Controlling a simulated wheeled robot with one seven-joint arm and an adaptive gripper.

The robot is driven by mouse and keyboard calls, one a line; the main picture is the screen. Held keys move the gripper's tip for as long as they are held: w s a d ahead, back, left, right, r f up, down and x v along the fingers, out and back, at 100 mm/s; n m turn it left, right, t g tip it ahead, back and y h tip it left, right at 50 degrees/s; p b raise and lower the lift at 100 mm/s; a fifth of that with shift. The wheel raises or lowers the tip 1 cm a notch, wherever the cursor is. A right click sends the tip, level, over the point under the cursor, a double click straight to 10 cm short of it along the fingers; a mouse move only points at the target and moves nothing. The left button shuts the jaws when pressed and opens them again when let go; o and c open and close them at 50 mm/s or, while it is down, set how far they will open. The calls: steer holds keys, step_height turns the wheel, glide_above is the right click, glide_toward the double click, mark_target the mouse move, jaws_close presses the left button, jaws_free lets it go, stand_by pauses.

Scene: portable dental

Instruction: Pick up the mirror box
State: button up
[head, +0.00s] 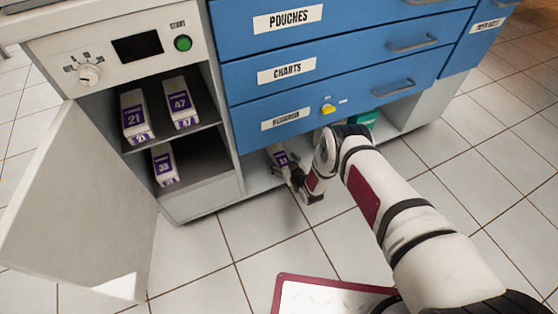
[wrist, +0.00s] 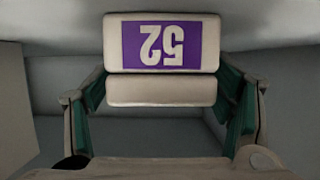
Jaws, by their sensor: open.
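A white box with a purple label (head: 281,157) stands in the low open space under the blue drawers. In the wrist view this box (wrist: 160,92) shows a purple label reading 52, upside down. No label reading "mirror" is visible, so I cannot tell from the lettering whether it is the mirror box. My gripper (head: 296,181) is at the front of this space, close to the box. In the wrist view my gripper (wrist: 165,115) is open, with a green-padded finger on either side of the box. Narrow gaps seem to show between pads and box. The box's far part is hidden.
Similar boxes labelled 21 (head: 135,116), 47 (head: 180,103) and 35 (head: 164,165) stand on the left cabinet's shelves. Its white door (head: 85,205) hangs open. A teal object (head: 364,118) sits behind my arm. A red-rimmed tray (head: 330,298) lies in front.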

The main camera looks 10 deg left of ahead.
steer(key=shift+b+x, duration=0.3)
steer(key=shift+x, duration=0.5)
steer(key=c, duration=1.6)
steer(key=shift+r, duration=0.1)
steer(key=shift+r, duration=0.1)
